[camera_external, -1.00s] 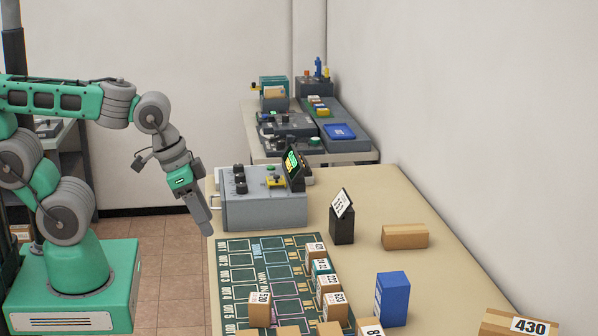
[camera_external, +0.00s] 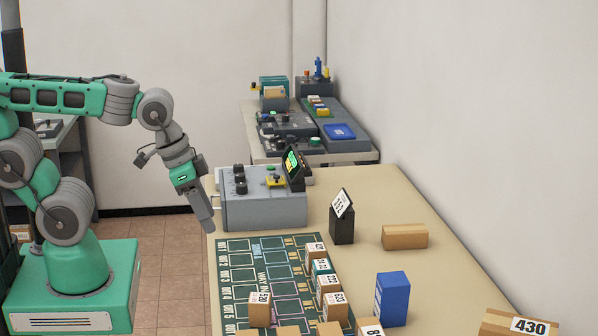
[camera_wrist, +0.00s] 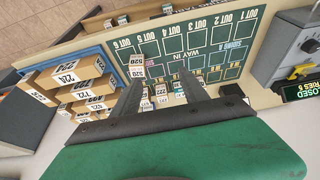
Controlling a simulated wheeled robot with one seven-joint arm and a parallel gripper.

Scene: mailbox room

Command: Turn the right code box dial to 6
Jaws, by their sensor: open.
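The code box (camera_external: 263,208) is a grey box with a sloped top at the near table's far left corner. Several black dials (camera_external: 239,180) stand in a row along its left side; their settings are too small to read. In the wrist view part of the code box (camera_wrist: 276,62) shows at the right edge, with a black dial (camera_wrist: 309,46). My gripper (camera_external: 211,226) points down just left of the box, by the table's left edge, apart from the dials. In the wrist view my gripper (camera_wrist: 160,85) has its fingers apart with nothing held.
A small screen (camera_external: 293,166) stands at the box's right. A green sorting mat (camera_external: 240,270) with numbered parcels lies in front. A black sign stand (camera_external: 342,222), a brown parcel (camera_external: 405,237) and a blue box (camera_external: 391,298) stand to the right. Bare tabletop surrounds them.

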